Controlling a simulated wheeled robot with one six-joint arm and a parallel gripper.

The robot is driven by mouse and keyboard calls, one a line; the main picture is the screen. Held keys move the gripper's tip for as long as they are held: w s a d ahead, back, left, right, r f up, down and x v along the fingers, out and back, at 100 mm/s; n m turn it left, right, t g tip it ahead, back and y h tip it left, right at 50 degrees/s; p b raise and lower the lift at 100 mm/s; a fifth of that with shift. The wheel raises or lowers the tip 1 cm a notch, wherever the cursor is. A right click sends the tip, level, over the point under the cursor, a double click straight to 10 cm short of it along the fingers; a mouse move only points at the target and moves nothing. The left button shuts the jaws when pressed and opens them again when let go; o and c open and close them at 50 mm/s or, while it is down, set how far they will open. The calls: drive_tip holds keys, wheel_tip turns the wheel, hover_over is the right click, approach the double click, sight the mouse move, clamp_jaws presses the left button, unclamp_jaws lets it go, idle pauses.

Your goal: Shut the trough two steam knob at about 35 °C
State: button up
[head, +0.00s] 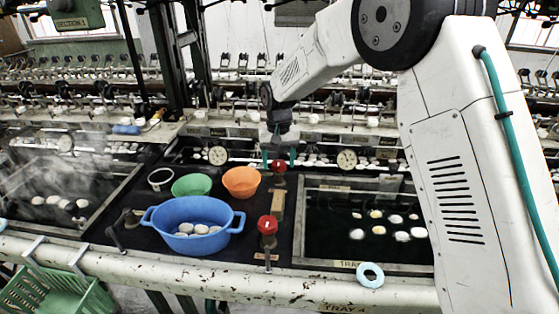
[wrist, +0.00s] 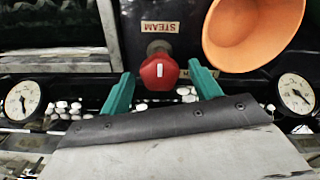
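A red steam knob (head: 279,166) stands at the back of the dark bench, left of the right-hand trough (head: 297,215). My gripper (head: 279,155) is directly over it. In the wrist view the same red knob (wrist: 158,72) carries a short white mark, upright in the picture, near an upside-down STEAM label (wrist: 160,27). The teal fingers of my gripper (wrist: 162,85) are open, one on each side, with gaps to the knob. A dial gauge (head: 347,160) stands behind the right-hand trough and shows in the wrist view (wrist: 23,99); its reading is too small to tell.
A second red knob (head: 267,225) stands at the bench front. An orange bowl (head: 241,181) sits close left of the back knob, with a green bowl (head: 192,185) and a blue basin (head: 192,226) beyond. Another gauge (head: 218,155) is at back left. The left-hand trough (head: 118,200) steams.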

sight(279, 163)
wheel_tip(279, 163, up, 8)
drive_tip(key=shift+f, duration=0.1)
idle(0.5)
idle(0.9)
drive_tip(key=s+d+r, duration=0.2)
drive_tip(key=s+d, duration=0.4)
drive_tip(key=s, duration=0.8)
drive_tip(key=s+d+r, duration=0.3)
drive_tip(key=s+d, duration=0.4)
drive_tip(key=s, duration=0.7)
drive_tip(key=s+d+r+t, duration=0.1)
drive_tip(key=s+d+r, duration=0.2)
drive_tip(key=s+d, duration=0.4)
drive_tip(key=shift+s+d+r, duration=0.15)
drive_tip(key=shift+s+r, duration=0.05)
drive_tip(key=shift+s, duration=3.85)
